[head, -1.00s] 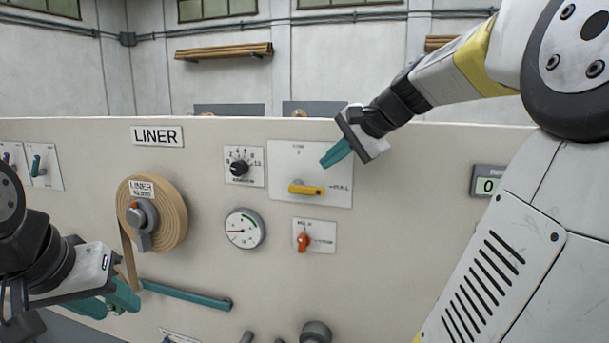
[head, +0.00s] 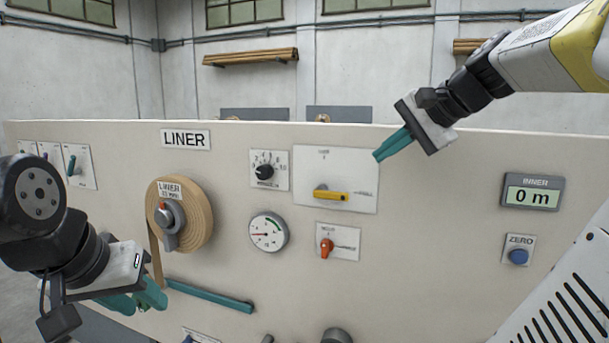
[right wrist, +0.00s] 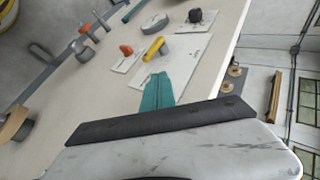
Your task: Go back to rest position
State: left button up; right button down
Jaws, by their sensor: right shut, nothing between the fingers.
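My right gripper (head: 379,156) is shut and empty at the upper right edge of the white plate with the yellow handle (head: 331,194). The handle lies level, below and left of the fingertips, and apart from them. In the right wrist view the teal fingers (right wrist: 157,80) are together, with the yellow handle (right wrist: 154,48) just beyond them. My left gripper (head: 136,298) is low on the left, below the liner roll (head: 196,215), near the left end of a teal bar (head: 210,296). Its two teal fingers look spread with nothing seen between them.
The upright panel carries a black dial (head: 264,173), a gauge (head: 268,232), an orange knob (head: 327,247), a counter reading 0 m (head: 532,192) and a blue ZERO button (head: 518,256). Small levers (head: 72,166) sit at the far left. Space above the panel is open.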

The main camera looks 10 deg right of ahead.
jog(key=s+a+f+n+g+h, duration=0.1)
jog(key=s+a+f+n, duration=0.5)
jog(key=a+f, duration=0.2)
jog(key=s+a+f+n+g+h, duration=0.1)
jog(key=s+a+f+n, duration=0.4)
jog(key=a+f, duration=0.3)
notch_tip(320, 180, down, 3)
jog(key=shift+s+r+n+g, duration=0.15)
jog(key=shift+s+n+g, duration=0.25)
jog(key=shift+s, duration=0.1)
pick_arm(q)
jog(key=shift+o, duration=0.4)
pick_arm(e)
jog(key=shift+a, duration=0.1)
